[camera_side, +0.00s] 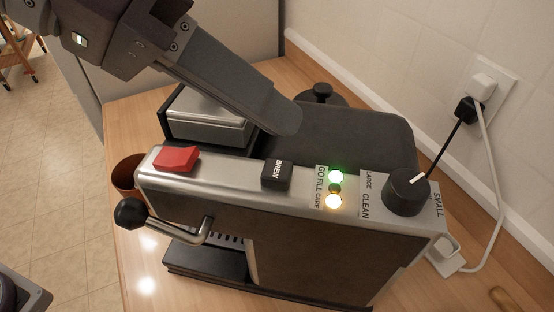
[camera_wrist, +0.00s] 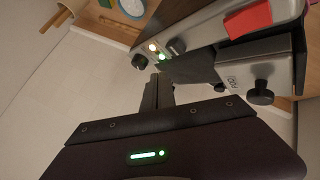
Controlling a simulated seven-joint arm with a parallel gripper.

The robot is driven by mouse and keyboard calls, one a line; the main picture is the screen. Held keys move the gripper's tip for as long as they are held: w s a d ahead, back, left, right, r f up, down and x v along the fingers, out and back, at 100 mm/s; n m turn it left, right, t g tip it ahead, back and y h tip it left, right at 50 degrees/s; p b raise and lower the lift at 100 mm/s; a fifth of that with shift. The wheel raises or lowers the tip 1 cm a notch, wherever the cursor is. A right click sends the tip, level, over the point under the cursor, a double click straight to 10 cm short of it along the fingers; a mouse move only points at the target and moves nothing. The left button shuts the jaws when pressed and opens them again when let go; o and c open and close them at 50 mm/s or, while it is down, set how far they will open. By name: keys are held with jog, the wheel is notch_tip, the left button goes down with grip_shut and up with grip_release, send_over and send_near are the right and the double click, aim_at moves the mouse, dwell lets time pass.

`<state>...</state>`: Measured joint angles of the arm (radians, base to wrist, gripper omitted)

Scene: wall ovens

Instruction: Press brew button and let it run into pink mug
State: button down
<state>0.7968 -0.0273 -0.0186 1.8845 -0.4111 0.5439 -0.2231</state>
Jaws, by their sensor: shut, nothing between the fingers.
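The coffee machine (camera_side: 330,245) stands on a wooden counter. Its black BREW button (camera_side: 277,173) is on the sloped silver panel, between a red switch (camera_side: 176,158) and lit green and amber lights (camera_side: 335,189). My gripper (camera_side: 286,121) is shut and empty, with its tip over the machine's top, behind the BREW button and apart from it in the picture. In the wrist view the gripper fingers (camera_wrist: 158,93) point toward the panel. A brownish, terracotta-like cup (camera_side: 125,173) is partly hidden behind the machine's left end; I cannot tell whether it is the pink mug.
A black dial (camera_side: 406,192) is at the panel's right end. A black-knobbed lever (camera_side: 131,213) juts from the front left, above a drip tray (camera_side: 205,262). A wall outlet (camera_side: 486,88) with plugs and cords is at right. The wall runs close behind the machine.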

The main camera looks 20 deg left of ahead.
aim_at(266, 171)
jog(key=shift+f, duration=1.35)
dwell(1.0)
jog(key=shift+f, duration=0.4)
jog(key=shift+f, duration=0.5)
dwell(0.5)
jog(key=shift+r, duration=0.95)
jog(key=shift+r, duration=2.5)
